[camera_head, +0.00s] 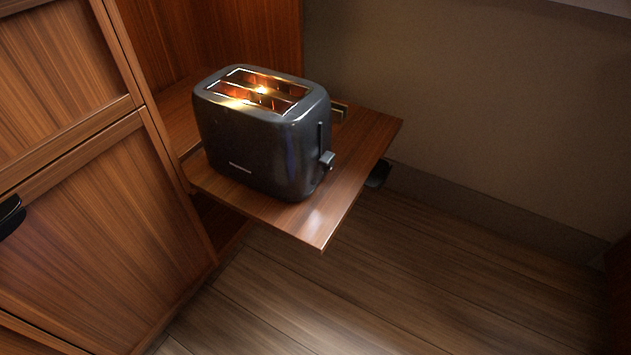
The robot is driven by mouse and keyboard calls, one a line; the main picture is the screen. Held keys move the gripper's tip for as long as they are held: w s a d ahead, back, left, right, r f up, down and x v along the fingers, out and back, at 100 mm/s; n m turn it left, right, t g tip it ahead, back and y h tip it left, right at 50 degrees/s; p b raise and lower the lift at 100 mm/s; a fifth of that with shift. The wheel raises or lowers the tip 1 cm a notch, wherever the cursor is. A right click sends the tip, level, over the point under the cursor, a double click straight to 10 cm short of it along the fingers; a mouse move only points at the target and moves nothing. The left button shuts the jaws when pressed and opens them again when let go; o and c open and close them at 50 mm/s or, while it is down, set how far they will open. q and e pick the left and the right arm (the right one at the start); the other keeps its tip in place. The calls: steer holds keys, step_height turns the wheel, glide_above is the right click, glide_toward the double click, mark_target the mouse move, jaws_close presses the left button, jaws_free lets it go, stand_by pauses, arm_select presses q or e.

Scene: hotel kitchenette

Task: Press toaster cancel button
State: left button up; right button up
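A dark grey two-slot toaster (250,150) stands upright on a pull-out wooden shelf (310,228). Both slots glow orange inside. The lever (327,160) is on the right end of the toaster, low under its vertical slot. I cannot make out a cancel button as a separate part; that end is seen at a steep angle and is dark. Neither of my grippers can be made out in the head view, and nothing touches the toaster.
Wooden cabinet doors (90,230) fill the left side, with a black handle-like part (10,215) at the left edge. Another dark part (378,174) shows beyond the shelf's right edge. The wall (480,110) is behind. The wooden floor (400,270) in front is clear.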

arm_select(q)
jaws_close()
stand_by(1.4)
